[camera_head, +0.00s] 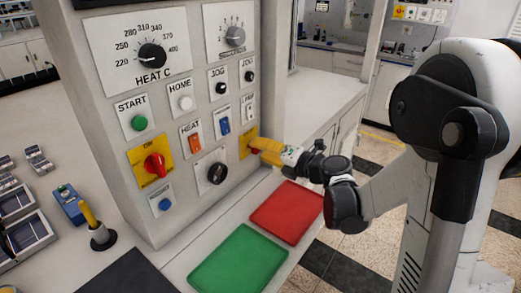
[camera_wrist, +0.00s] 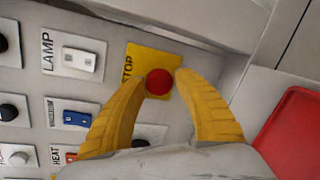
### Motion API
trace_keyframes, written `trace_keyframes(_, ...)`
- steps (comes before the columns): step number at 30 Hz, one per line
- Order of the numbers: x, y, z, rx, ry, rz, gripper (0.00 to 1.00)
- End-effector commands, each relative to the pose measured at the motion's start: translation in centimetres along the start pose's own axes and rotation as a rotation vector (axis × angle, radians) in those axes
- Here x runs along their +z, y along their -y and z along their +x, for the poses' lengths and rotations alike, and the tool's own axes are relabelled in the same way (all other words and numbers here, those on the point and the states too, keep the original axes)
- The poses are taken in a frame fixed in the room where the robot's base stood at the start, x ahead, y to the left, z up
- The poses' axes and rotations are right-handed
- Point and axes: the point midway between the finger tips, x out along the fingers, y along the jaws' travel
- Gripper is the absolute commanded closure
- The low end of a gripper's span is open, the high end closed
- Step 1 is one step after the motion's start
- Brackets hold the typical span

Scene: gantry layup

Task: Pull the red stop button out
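The red stop button (camera_wrist: 159,82) sits on a yellow plate (camera_wrist: 150,58) marked STOP, low on the panel's right side. In the head view the yellow plate (camera_head: 245,142) shows at the panel's right edge, and the button is hidden behind my fingers. My gripper (camera_wrist: 161,77) has its two yellow fingers on either side of the button, with the tips close against its edges. It appears shut on the button. In the head view my gripper (camera_head: 256,145) reaches the panel from the right.
A red rotary switch (camera_head: 155,165) sits on another yellow plate. Around it are a green START button (camera_head: 139,123), rockers and knobs. A green mat (camera_head: 238,262) and a red mat (camera_head: 288,212) lie on the counter below. A yellow-handled joystick (camera_head: 97,228) stands at left.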

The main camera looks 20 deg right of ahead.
Motion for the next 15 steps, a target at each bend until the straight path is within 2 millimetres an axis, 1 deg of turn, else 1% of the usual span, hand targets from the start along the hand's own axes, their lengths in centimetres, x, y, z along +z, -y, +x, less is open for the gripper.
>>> trace_keyframes(5, 0.1, 0.1, -2.9, -0.002, 0.004, 0.000, 0.63)
trace_keyframes(9, 0.1, 0.1, -6.2, -0.002, 0.005, 0.002, 0.63)
trace_keyframes(12, 0.1, 0.1, -8.3, -0.002, 0.004, 0.000, 0.63)
trace_keyframes(15, 0.1, 0.1, -10.0, -0.003, 0.004, 0.001, 0.63)
